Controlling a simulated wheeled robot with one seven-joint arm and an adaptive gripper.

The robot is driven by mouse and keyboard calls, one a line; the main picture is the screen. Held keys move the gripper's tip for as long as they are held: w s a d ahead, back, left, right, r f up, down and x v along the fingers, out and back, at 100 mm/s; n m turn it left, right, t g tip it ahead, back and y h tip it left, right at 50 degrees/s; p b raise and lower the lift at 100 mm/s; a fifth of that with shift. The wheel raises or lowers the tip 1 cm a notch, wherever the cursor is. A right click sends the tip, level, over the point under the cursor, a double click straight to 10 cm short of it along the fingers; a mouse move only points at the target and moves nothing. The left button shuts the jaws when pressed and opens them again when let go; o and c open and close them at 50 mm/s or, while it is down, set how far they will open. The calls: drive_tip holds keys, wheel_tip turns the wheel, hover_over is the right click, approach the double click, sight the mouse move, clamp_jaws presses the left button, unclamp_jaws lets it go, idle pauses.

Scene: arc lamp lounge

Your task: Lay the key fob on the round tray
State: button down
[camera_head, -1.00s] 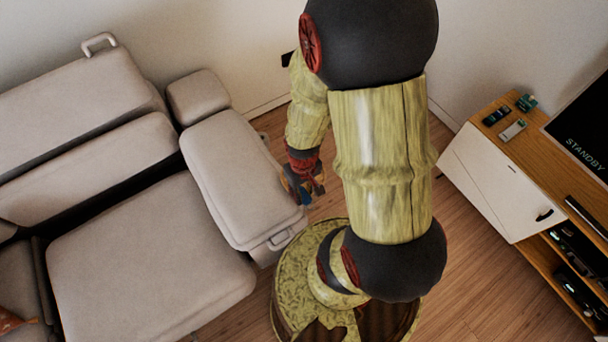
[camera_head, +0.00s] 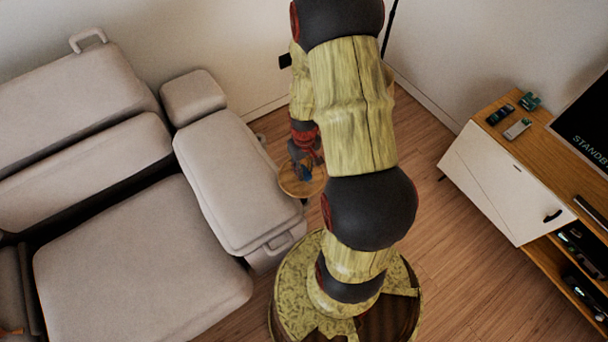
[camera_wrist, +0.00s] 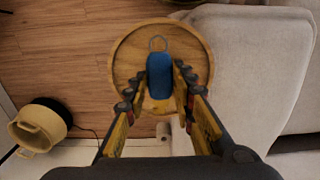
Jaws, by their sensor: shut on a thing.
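The key fob (camera_wrist: 160,77) is blue with a metal ring at its far end. In the wrist view it sits between the fingers of my gripper (camera_wrist: 160,85), which is shut on it. The round wooden tray (camera_wrist: 128,62) lies beneath it, with a raised rim. I cannot tell from this view how high the fob is above the tray. In the head view the round tray (camera_head: 290,185) shows beside the sofa arm, partly hidden by my gripper (camera_head: 306,168).
A beige sofa (camera_head: 235,180) stands right beside the tray. A wooden media cabinet (camera_head: 510,185) with small items on top stands at the right. In the wrist view a yellowish pot-like object (camera_wrist: 42,125) is at the lower left.

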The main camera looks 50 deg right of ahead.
wheel_tip(320, 180, down, 3)
drive_tip(key=shift+f+b, duration=0.1)
drive_tip(key=shift+b, duration=0.6)
drive_tip(key=c, duration=2)
unclamp_jaws()
drive_tip(key=o, duration=0.5)
